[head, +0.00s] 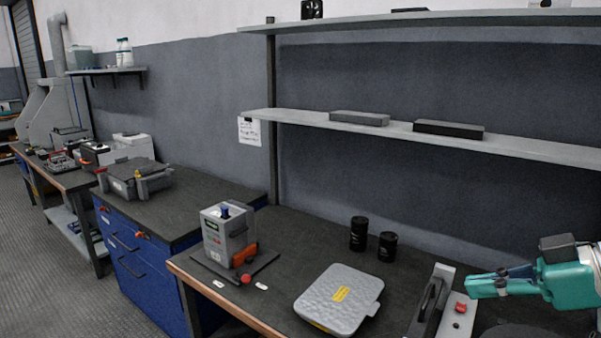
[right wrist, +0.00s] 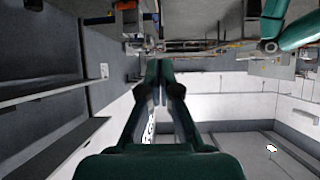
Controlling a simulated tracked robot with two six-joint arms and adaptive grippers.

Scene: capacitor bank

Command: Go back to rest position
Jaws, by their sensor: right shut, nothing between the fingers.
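My right gripper (head: 487,284) comes in from the right edge in the head view, over the right end of the dark bench. Its green fingers are shut with nothing between them. In the right wrist view the shut fingers (right wrist: 159,75) point away from the camera, with walls and distant furniture behind them. My left gripper is not in view.
Below the gripper a grey fixture (head: 433,300) with a red knob (head: 460,308) stands on the bench. A grey case (head: 340,298), two black cylinders (head: 359,233) and a grey device (head: 228,232) stand left of it. A shelf (head: 480,143) runs along the wall.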

